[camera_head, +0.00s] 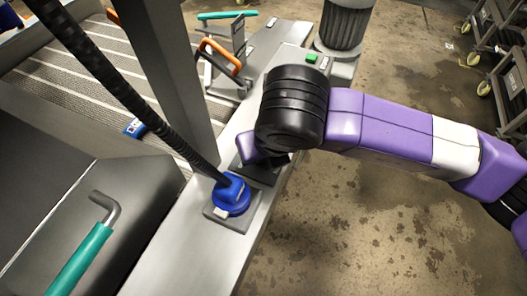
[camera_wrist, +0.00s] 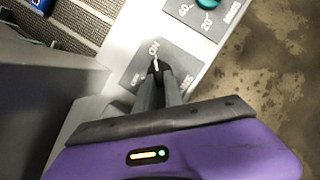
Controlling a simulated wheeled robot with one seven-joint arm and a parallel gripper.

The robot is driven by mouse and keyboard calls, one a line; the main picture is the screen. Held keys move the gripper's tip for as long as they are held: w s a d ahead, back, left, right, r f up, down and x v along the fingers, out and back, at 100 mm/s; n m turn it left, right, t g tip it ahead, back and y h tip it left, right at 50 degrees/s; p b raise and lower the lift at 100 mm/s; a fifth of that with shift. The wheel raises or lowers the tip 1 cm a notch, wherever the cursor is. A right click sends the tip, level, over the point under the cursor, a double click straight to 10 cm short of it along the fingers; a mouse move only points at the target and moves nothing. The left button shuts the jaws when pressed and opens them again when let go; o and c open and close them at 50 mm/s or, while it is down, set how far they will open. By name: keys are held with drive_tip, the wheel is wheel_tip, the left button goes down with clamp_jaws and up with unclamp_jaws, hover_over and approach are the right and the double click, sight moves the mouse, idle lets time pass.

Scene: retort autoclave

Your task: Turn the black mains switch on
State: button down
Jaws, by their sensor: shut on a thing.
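The black mains switch (camera_wrist: 155,66) sits on a grey plate (camera_wrist: 137,72) with the word ON at its upper edge and smaller lettering to the left and right. Its white mark appears to point towards ON. My gripper (camera_wrist: 158,76) is shut on the switch, and the two dark fingers hide most of it. In the head view, my black wrist covers the switch, and only part of its dark plate (camera_head: 264,174) shows.
A teal timer knob (camera_wrist: 208,3) is on the neighbouring plate. A blue fitting with a black hose (camera_head: 231,196) stands close beside the switch plate. A green button (camera_head: 312,58), an orange handle (camera_head: 219,54) and a teal-gripped lever (camera_head: 84,257) are nearby. Open floor lies right.

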idle(0.3)
drive_tip(key=c, duration=1.4)
unclamp_jaws()
drive_tip(key=shift+c, duration=0.2)
drive_tip(key=v, duration=0.7)
drive_tip(key=shift+s+r, duration=0.15)
drive_tip(key=shift+r, duration=0.2)
